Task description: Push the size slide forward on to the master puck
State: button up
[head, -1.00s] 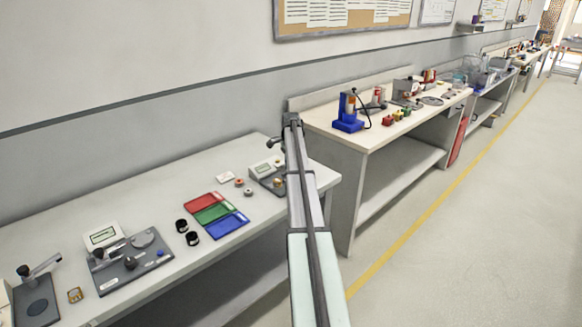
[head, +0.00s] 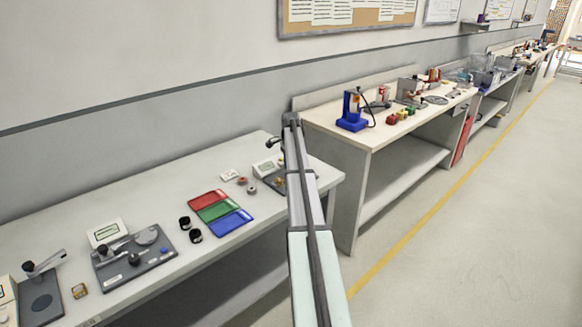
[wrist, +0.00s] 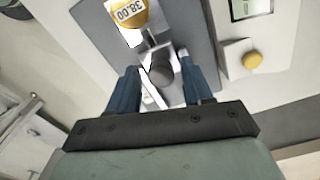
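The wrist view shows a grey fixture plate (wrist: 193,27) with the master puck (wrist: 128,14), a yellow-topped disc marked 38.00. A dark rounded knob (wrist: 160,74), which appears to belong to the size slide, stands just below the puck in the picture. Light metal parts show between knob and puck. My gripper (wrist: 161,66) has its two blue fingers apart, one on each side of the knob, with narrow gaps visible. In the head view the same fixture (head: 272,180) is at the bench's far end, partly hidden by my arm.
A display box (wrist: 251,40) with a yellow button stands right of the plate in the wrist view. In the head view, red, green and blue trays (head: 221,212), black rings (head: 190,230) and another gauge fixture (head: 134,258) lie on the near bench (head: 60,225).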

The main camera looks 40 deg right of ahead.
jog(key=shift+o, duration=0.4)
jog(key=shift+r, duration=0.1)
notch_tip(320, 180, up, 14)
dwell(0.4)
jog(key=shift+f, duration=0.2)
